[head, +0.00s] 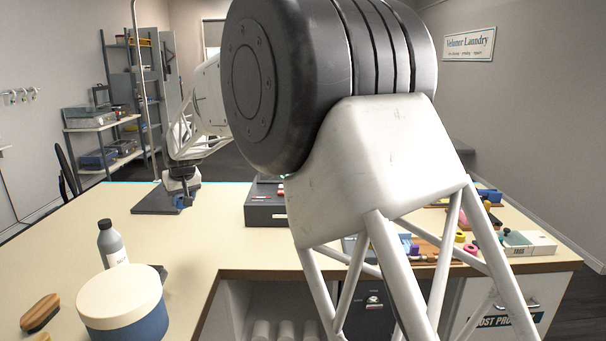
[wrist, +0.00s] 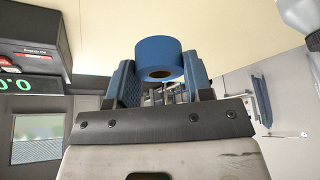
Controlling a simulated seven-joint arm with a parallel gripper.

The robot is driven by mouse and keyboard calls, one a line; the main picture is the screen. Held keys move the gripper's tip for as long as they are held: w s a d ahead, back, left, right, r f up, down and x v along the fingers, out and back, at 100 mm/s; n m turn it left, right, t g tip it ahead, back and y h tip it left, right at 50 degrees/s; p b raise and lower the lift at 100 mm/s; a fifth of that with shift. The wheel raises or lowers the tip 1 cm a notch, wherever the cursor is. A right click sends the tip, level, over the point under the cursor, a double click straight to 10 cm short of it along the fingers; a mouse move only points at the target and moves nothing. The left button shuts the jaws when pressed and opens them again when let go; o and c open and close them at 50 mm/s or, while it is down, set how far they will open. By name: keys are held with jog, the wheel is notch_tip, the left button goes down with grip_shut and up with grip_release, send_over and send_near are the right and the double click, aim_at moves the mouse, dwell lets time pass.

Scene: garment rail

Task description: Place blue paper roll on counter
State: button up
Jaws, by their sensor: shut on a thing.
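The blue paper roll (wrist: 150,55) is between the two blue finger pads of my gripper (wrist: 160,80) in the wrist view, with the dark hole of its core visible. My gripper is shut on it. In the head view my gripper (head: 183,192) is low over the far left part of the cream counter (head: 118,204), and only a small bit of blue shows at its tip. The counter surface also shows behind the roll in the wrist view (wrist: 120,20). I cannot tell whether the roll touches the counter.
A dark flat board (head: 152,201) lies at my gripper. A dark grey box (head: 264,207) stands to its right. A grey bottle (head: 112,243), a blue tub with cream lid (head: 124,308) and a wooden brush (head: 40,312) stand nearer left. Small colourful items crowd the right counter.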

jog(key=w+d+f+m+h, duration=0.1)
jog(key=w+d+f+m, duration=0.15)
jog(key=d, duration=1.25)
jog(key=w+d+f+m+t, duration=0.1)
jog(key=w+d, duration=0.2)
jog(key=d, duration=1.2)
jog(key=w+d+f+m+h, duration=0.1)
jog(key=w+d+f+m, duration=0.15)
jog(key=d, duration=1.25)
jog(key=s+d+f+m+h, duration=0.1)
jog(key=s+d, duration=0.2)
jog(key=d, duration=1.3)
jog(key=shift+d+f+m, duration=0.15)
jog(key=shift+f+m, duration=0.05)
jog(key=shift+m, duration=0.2)
jog(key=a, duration=0.7)
jog(key=shift+r, duration=0.1)
